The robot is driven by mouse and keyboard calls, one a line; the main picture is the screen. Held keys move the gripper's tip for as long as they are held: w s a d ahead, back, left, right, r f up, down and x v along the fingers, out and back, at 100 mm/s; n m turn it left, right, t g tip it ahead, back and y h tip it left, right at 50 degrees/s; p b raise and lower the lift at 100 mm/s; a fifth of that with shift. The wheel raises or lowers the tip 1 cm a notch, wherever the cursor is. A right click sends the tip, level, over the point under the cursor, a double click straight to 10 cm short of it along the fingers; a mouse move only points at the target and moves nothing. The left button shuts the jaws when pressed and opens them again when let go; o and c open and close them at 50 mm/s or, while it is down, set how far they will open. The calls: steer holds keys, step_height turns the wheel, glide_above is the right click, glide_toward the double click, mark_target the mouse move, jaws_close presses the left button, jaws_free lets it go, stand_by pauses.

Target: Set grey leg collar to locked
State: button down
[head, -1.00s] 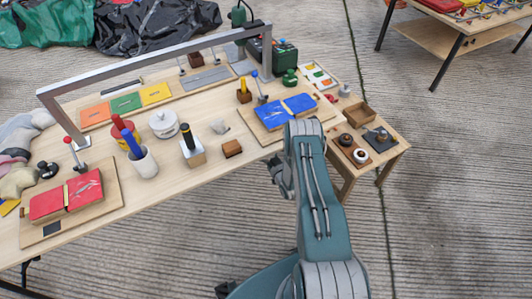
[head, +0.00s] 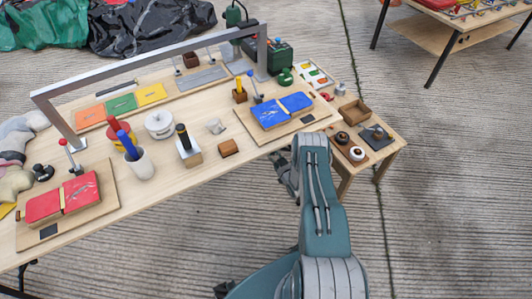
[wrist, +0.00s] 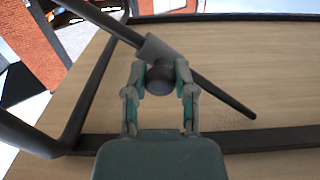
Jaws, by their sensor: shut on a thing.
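In the wrist view a light grey collar (wrist: 157,47) sits around a dark slanted bar (wrist: 222,94) under a pale wooden board. A dark round knob (wrist: 160,80) is at the collar's near side. My gripper (wrist: 160,72) is shut on this knob, with one finger on each side. The fingers hide the knob's edges, and I cannot tell whether the collar is locked. In the head view my gripper is mostly hidden behind my arm, near the worktable's (head: 214,177) front edge. The collar does not show there.
A dark frame bar (wrist: 250,141) crosses the wrist view close to my fingers, and another leg bar (wrist: 92,88) stands at left. The worktable top carries a blue pad (head: 283,109), a red pad (head: 62,199) and cups. A small side table (head: 391,153) stands at right.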

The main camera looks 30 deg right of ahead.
steer(key=shift+w+d+f, duration=0.1)
steer(key=shift+d+f, duration=0.3)
steer(key=shift+d, duration=0.05)
steer(key=c, duration=0.7)
jaws_free()
steer(key=o, duration=0.3)
steer(key=shift+d, duration=0.15)
